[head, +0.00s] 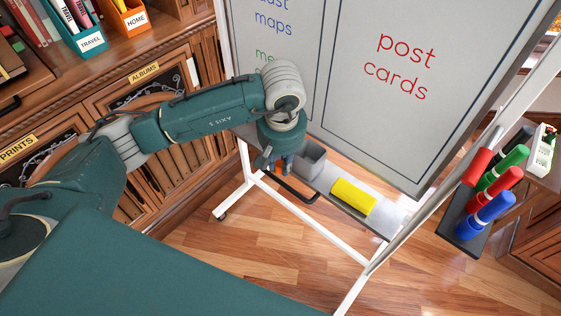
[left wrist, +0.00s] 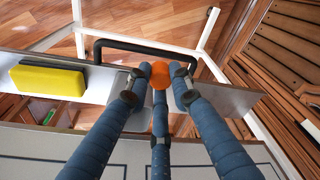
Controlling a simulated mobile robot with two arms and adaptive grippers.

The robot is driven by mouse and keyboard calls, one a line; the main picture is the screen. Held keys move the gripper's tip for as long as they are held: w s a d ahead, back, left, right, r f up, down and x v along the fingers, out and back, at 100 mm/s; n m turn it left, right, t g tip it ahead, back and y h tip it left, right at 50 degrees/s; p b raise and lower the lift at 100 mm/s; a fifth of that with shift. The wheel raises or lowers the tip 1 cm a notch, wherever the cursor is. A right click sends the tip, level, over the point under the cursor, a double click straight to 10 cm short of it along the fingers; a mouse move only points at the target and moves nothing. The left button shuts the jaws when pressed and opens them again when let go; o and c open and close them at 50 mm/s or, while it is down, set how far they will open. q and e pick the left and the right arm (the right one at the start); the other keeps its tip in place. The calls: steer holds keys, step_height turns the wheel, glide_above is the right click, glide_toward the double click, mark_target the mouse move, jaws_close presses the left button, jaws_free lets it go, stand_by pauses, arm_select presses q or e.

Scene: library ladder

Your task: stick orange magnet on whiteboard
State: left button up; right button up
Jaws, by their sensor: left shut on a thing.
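The orange magnet (left wrist: 160,75) shows in the left wrist view between the fingertips of my left gripper (left wrist: 160,80), which is shut on it. In the head view my left gripper (head: 279,163) points down beside the left end of the whiteboard tray, and the magnet cannot be made out there. The whiteboard (head: 408,135) stands tilted on a white frame, with "post cards" in red on its right panel. Its lower part also fills the bottom of the left wrist view (left wrist: 40,145). My right gripper is not in view.
The grey tray (head: 393,215) under the board bears a yellow eraser (head: 353,196) and a grey box (head: 311,158). A black bar (head: 296,193) juts out in front of it. A holder with several markers (head: 490,205) is at right. Wooden cabinets (head: 150,100) stand at left.

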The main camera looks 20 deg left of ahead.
arm_select(q)
steer(key=shift+r+p, duration=0.5)
steer(key=shift+r, duration=0.55)
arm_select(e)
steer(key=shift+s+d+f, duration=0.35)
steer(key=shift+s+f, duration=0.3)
arm_select(q)
steer(key=shift+r, duration=0.1)
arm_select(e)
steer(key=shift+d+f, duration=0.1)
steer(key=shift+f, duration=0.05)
